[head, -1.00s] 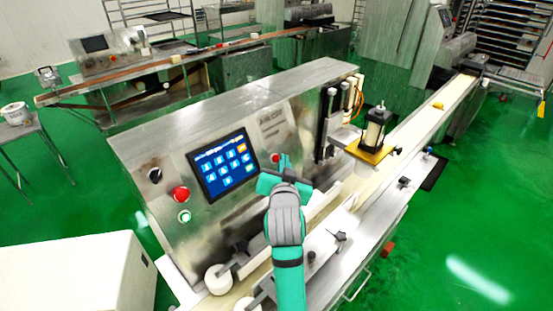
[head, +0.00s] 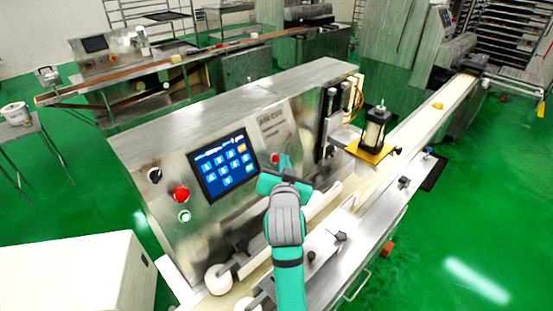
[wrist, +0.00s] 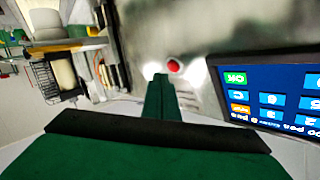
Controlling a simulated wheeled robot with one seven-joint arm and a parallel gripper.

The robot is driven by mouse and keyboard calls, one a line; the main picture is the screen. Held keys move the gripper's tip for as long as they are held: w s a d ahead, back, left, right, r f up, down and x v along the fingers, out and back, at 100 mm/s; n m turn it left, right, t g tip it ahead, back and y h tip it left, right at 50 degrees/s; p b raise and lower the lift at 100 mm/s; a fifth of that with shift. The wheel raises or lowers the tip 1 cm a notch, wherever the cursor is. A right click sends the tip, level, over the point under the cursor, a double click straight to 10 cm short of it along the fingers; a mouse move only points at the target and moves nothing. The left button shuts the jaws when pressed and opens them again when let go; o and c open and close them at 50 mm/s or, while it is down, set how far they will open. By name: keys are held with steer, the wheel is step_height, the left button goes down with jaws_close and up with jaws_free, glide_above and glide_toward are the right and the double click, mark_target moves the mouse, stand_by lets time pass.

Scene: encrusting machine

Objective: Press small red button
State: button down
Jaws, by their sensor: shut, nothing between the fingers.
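The small red button (head: 275,158) is on the steel front panel of the machine, to the right of the touch screen (head: 224,165). It also shows in the wrist view as a red disc (wrist: 173,66), just beyond and slightly right of my fingertips. My gripper (head: 284,161) is shut and empty, its green fingers pointing at the panel right beside the button. In the wrist view the closed fingers (wrist: 159,82) end close to the button. I cannot tell whether they touch the panel. Part of the button's right side is hidden by the fingers in the head view.
A larger red knob (head: 180,194), a black switch (head: 155,175) and a green-lit button (head: 184,216) sit left of the screen. A conveyor belt (head: 428,118) runs along the machine's front. A cylinder on a yellow plate (head: 369,152) stands to the right.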

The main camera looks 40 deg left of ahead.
steer(key=shift+a, duration=0.1)
steer(key=shift+a+f, duration=0.2)
steer(key=shift+a, duration=0.1)
steer(key=shift+a+f, duration=0.2)
steer(key=shift+a, duration=0.15)
stand_by(1.2)
steer(key=shift+d+r, duration=0.1)
steer(key=shift+d, duration=0.05)
steer(key=shift+d+r, duration=0.25)
steer(key=shift+d, duration=0.35)
steer(key=d, duration=0.1)
steer(key=d+r, duration=0.1)
steer(key=d, duration=0.1)
steer(key=d+r, duration=0.1)
steer(key=shift+s+d+r, duration=0.15)
steer(key=shift+d, duration=0.05)
stand_by(0.4)
stand_by(0.6)
